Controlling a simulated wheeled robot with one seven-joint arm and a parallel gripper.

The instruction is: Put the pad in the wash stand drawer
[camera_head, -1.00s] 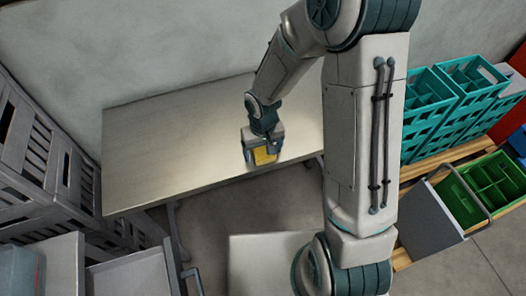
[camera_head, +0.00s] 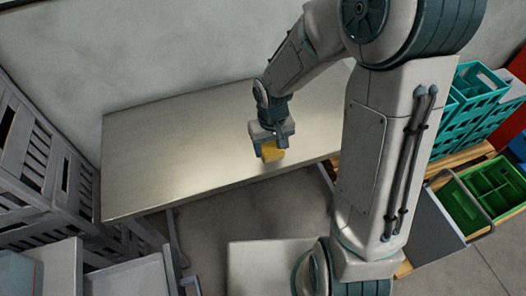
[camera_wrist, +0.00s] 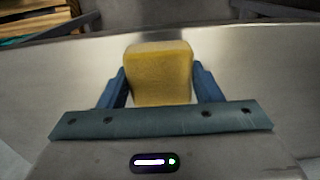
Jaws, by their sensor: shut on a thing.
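The yellow pad (camera_wrist: 159,72) is a soft-edged block between the two blue fingers of my gripper (camera_wrist: 161,88) in the wrist view. My gripper is shut on it. In the head view the gripper (camera_head: 270,145) holds the pad (camera_head: 272,151) over the front part of the metal table; I cannot tell the height of the gap beneath it. At the lower left, a grey unit has a pulled-out, tray-like drawer (camera_head: 130,278) with a handle at its right side. Its inside is only partly in view.
The metal table (camera_head: 165,165) is otherwise bare. Grey slatted crates (camera_head: 35,150) stand at the left. Teal crates (camera_head: 470,105) and a green divided crate (camera_head: 478,195) are at the right on wooden pallets. A table leg stands near the drawer.

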